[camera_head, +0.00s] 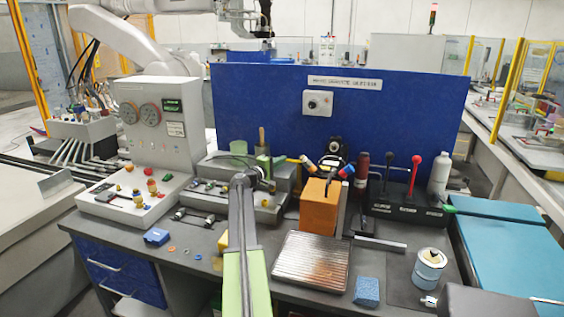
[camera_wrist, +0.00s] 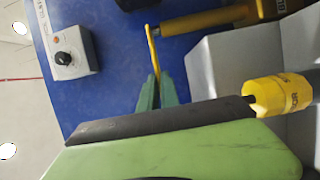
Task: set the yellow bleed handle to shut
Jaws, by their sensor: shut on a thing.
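The yellow bleed handle (camera_wrist: 152,48) is a thin yellow bar in the wrist view, in front of the blue panel. My gripper (camera_wrist: 157,92) has its two green fingertips closed on one end of the bar. The rest of the bar stands out beyond the fingertips, towards the top of that picture. In the head view my gripper (camera_head: 264,161) is small among the fixtures on the middle of the bench. The handle is too small there to make out clearly, and its pivot is hidden.
A yellow cylinder (camera_wrist: 222,18) and a yellow knob (camera_wrist: 277,95) are close to my gripper. An orange block (camera_head: 319,206) stands to its right, with black and red levers (camera_head: 413,172) beyond. The blue panel (camera_head: 250,105) rises behind. A ribbed metal tray (camera_head: 311,262) lies in front.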

